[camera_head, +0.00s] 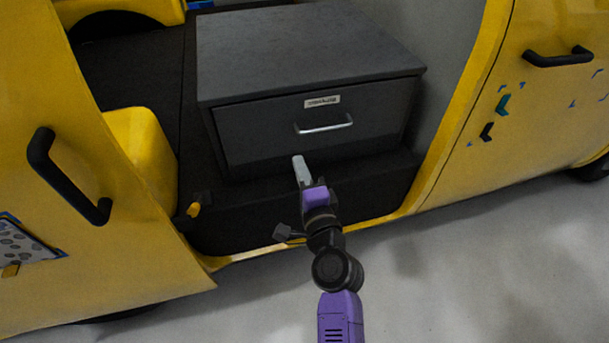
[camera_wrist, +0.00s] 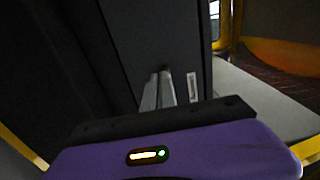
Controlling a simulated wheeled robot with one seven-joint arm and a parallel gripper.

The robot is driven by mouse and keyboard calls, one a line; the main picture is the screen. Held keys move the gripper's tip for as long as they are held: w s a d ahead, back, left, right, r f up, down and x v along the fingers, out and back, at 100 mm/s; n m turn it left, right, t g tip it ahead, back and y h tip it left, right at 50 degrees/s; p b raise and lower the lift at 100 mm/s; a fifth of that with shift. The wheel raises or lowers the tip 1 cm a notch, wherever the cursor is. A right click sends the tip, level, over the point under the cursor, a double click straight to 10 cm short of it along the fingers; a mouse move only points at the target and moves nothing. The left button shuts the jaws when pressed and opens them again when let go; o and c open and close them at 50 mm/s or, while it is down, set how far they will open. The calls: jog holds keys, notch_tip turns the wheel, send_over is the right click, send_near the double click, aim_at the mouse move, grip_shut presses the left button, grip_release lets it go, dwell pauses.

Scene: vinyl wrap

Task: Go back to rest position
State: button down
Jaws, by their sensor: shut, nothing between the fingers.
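My gripper (camera_head: 301,170) is in front of the dark grey drawer unit in the head view, its pale fingers together just below and left of the silver drawer handle (camera_head: 324,125). The fingers hold nothing. In the wrist view the gripper's pale fingers (camera_wrist: 158,93) rise above the purple housing, close to the drawer front; the handle is hard to tell from them there. The drawer (camera_head: 270,130) looks closed, its front flush with the cabinet. It carries a white label (camera_head: 322,101), which also shows in the wrist view (camera_wrist: 192,88).
The unit stands inside a yellow vehicle's side opening. A yellow panel with a black handle (camera_head: 62,177) is at left, another with a black handle (camera_head: 558,57) at right. The dark step (camera_head: 250,220) lies below the drawer. Grey floor (camera_head: 480,280) is open in front.

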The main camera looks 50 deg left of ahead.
jog(key=v, duration=0.3)
jog(key=shift+d, duration=0.2)
